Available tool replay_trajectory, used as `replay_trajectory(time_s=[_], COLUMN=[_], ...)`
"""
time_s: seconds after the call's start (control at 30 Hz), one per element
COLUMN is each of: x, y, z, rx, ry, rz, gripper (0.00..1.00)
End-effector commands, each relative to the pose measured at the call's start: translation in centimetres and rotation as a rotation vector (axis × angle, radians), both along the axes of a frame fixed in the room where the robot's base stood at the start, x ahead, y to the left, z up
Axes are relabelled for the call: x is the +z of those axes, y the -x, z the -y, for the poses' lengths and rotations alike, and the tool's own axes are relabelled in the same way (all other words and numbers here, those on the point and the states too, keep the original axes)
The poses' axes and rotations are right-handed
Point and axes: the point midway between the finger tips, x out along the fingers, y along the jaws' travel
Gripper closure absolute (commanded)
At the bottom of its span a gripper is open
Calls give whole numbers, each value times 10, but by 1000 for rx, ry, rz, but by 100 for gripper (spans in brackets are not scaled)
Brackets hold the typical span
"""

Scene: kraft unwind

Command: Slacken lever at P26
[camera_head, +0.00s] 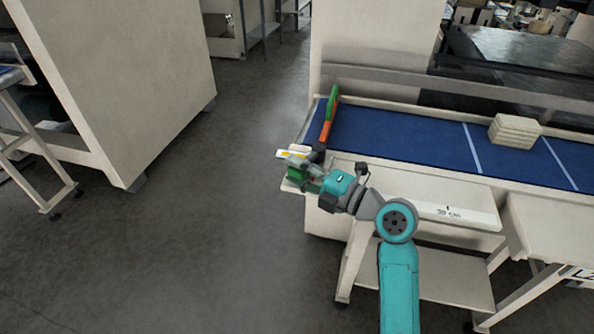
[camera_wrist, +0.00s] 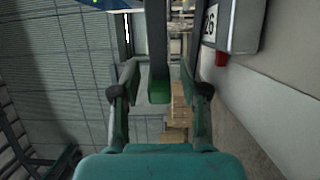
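In the wrist view, a dark bar with a green end (camera_wrist: 158,90), apparently the lever, hangs down from the top between my fingers. My gripper (camera_wrist: 158,70) is open, with a visible gap on each side of the bar. I cannot tell whether the green end is level with the fingertips or beyond them. A grey box with a plate ending in "26" (camera_wrist: 210,22) is at upper right. In the head view, my gripper (camera_head: 306,174) is at the left end of the belt table, beside small green parts. An orange and green bar (camera_head: 330,115) stands just above it.
The red knob (camera_wrist: 222,61) under the grey box is close to my right finger. The blue belt (camera_head: 400,135) carries a stack of pale blocks (camera_head: 514,130) to the right. Open floor (camera_head: 210,220) lies left of the table, beside a large beige cabinet (camera_head: 120,80).

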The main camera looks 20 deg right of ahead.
Motion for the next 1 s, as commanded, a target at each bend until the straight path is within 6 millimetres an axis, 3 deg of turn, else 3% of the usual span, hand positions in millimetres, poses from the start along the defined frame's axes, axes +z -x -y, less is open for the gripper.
replay_trajectory(time_s=[0.37,0.8,1.0], x=[0,0,0], y=[6,69,90], z=[5,49,63], rx=[-2,-5,-3], ry=[0,0,-1], rz=[0,0,-1], gripper=[54,54,54])
